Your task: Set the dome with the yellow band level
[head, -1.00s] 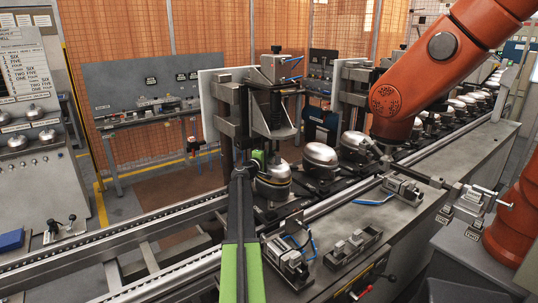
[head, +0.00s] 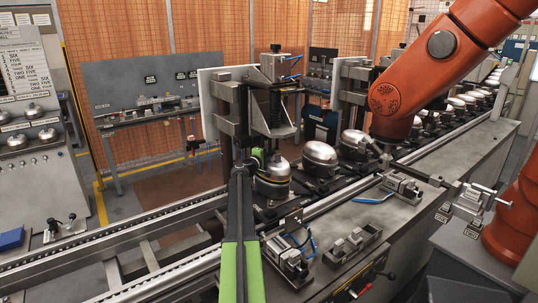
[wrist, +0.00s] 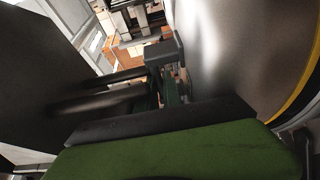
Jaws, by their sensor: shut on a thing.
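The dome with the yellow band (head: 274,172) is a shiny metal dome on a dark base, under the press head on the line. It looks close to level in the head view. In the wrist view its grey wall fills the right side, with the yellow band (wrist: 298,100) curving down along it. My gripper (head: 258,160), at the end of my green and black arm, is at the dome's left side and shut on it. The exact contact is hidden in both views.
The press column and head (head: 275,100) stand just behind and above the dome. More domes (head: 320,160) follow to the right on the line. A clamp fixture (head: 288,255) with a blue hose sits in front. A large orange robot arm (head: 440,60) hangs over the line at the right.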

